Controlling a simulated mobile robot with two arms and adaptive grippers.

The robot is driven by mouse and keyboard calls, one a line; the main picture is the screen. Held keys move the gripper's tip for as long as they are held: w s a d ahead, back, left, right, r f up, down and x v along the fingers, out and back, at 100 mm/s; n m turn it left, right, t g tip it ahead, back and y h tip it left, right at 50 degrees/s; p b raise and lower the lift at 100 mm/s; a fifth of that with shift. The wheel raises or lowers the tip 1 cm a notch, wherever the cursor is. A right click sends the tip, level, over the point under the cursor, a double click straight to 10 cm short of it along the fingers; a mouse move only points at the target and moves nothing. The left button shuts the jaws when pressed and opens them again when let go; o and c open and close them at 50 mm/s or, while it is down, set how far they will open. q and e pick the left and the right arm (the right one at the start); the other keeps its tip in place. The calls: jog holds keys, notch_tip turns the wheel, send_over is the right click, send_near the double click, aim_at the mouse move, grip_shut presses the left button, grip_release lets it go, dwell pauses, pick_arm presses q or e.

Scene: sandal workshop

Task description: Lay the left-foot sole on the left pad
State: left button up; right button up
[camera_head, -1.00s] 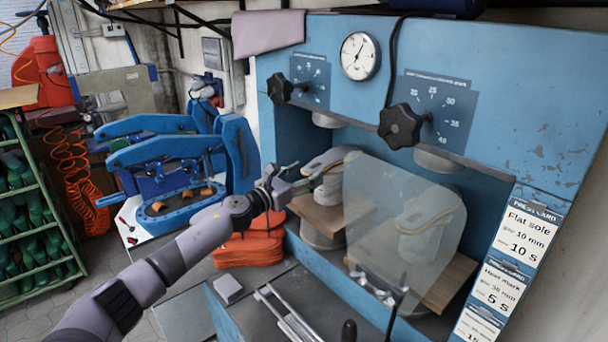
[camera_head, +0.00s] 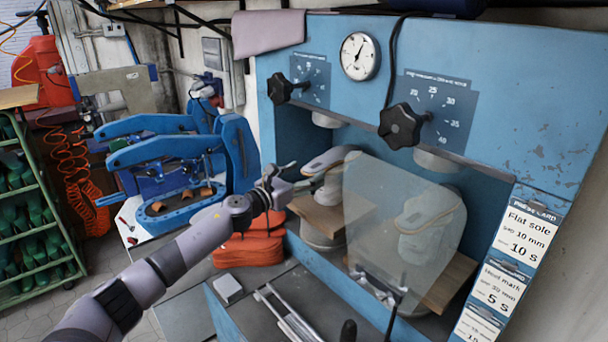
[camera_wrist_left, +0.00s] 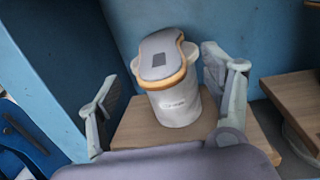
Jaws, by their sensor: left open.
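The grey sole with a tan edge (camera_head: 328,159) lies on top of the white left pad (camera_head: 328,190) in the press. In the left wrist view the sole (camera_wrist_left: 160,54) rests on the upright pad (camera_wrist_left: 176,106), with a dark square on its top face. My left gripper (camera_head: 294,177) is at the near left side of the pad. In the wrist view its open fingers (camera_wrist_left: 160,70) stand on either side of sole and pad, apart from the sole. My right gripper is not in view.
A clear guard (camera_head: 385,225) stands before the right pad (camera_head: 425,240), which has a similar sole on top. Wooden boards (camera_head: 318,216) lie under the pads. Orange pieces (camera_head: 250,248) and a blue machine (camera_head: 185,165) are to the left. The blue press wall is close behind.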

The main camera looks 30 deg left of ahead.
pick_arm(q)
jog(key=shift+b+v, duration=0.3)
jog(key=shift+v, duration=1.75)
jog(key=shift+b+v, duration=0.75)
jog(key=shift+v, duration=1.2)
jog(key=shift+o, duration=0.3)
jog(key=shift+r, duration=0.15)
jog(key=o, duration=0.5)
jog(key=v, duration=1.2)
jog(key=shift+a, duration=0.1)
